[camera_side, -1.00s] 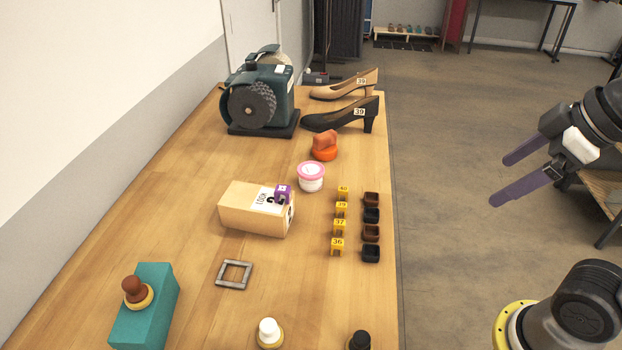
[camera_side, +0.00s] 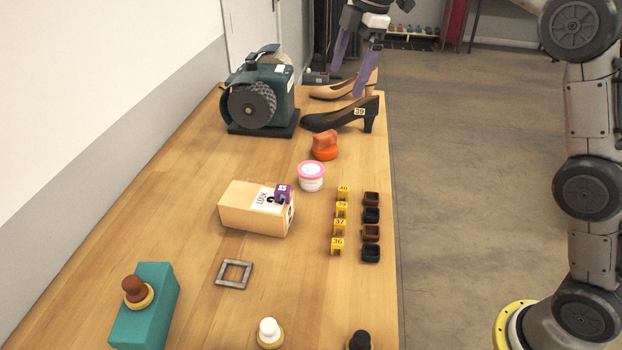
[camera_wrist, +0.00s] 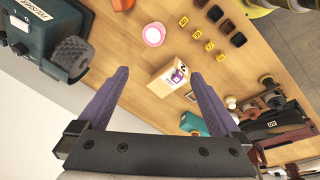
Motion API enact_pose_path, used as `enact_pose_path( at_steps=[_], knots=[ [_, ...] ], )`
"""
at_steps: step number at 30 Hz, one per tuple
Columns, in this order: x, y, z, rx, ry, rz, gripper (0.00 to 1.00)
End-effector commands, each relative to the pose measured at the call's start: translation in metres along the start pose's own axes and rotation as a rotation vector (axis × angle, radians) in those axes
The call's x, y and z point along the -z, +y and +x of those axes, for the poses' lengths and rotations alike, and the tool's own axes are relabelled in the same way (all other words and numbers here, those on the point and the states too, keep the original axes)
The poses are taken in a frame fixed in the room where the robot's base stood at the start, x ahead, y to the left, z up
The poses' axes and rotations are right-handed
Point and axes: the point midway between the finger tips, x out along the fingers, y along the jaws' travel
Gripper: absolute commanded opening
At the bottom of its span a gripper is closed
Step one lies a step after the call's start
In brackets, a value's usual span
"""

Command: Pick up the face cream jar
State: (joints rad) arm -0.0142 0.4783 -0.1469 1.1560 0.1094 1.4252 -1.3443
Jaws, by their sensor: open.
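The face cream jar (camera_side: 311,177) is a small white jar with a pink lid. It stands upright near the middle of the wooden table, and it also shows in the wrist view (camera_wrist: 153,35) near the top. My gripper (camera_side: 352,82) is open and empty, with two purple fingers. In the side view it is high at the far end of the table, above the shoes. In the wrist view its fingertips (camera_wrist: 158,73) are apart, and the jar appears beyond them, not between them.
An orange object (camera_side: 324,146) stands just behind the jar, and a box with a purple tag (camera_side: 245,208) lies in front of it. Yellow number tags (camera_side: 340,228) and small dark cups (camera_side: 371,234) line the right edge. A green grinding machine (camera_side: 262,95) and heeled shoes (camera_side: 335,118) are behind.

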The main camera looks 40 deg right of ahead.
Motion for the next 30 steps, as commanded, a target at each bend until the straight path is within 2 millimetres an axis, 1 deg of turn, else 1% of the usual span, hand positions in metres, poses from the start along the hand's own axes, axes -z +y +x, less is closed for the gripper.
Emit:
enact_pose_path(
  at_steps=[1,2,3,5,6,9,12,19,24,27,30],
  knots=[
    [0.002,0.013,0.023,0.026,-0.003,-0.013,1.0],
    [0.003,0.02,0.034,0.039,-0.004,-0.02,1.0],
    [0.004,0.027,0.051,0.056,-0.006,-0.023,1.0],
    [0.005,0.036,0.075,0.08,-0.009,-0.021,1.0],
    [0.004,0.041,0.09,0.096,-0.012,-0.02,1.0],
    [0.003,0.046,0.125,0.135,-0.02,-0.015,1.0],
    [0.0,0.044,0.151,0.175,-0.03,-0.011,1.0],
    [-0.003,0.038,0.182,0.204,-0.037,-0.008,1.0],
    [-0.004,0.031,0.214,0.206,-0.037,-0.007,1.0],
    [-0.004,0.027,0.23,0.205,-0.037,-0.007,1.0],
    [-0.004,0.025,0.242,0.204,-0.037,-0.007,1.0]
  ],
)
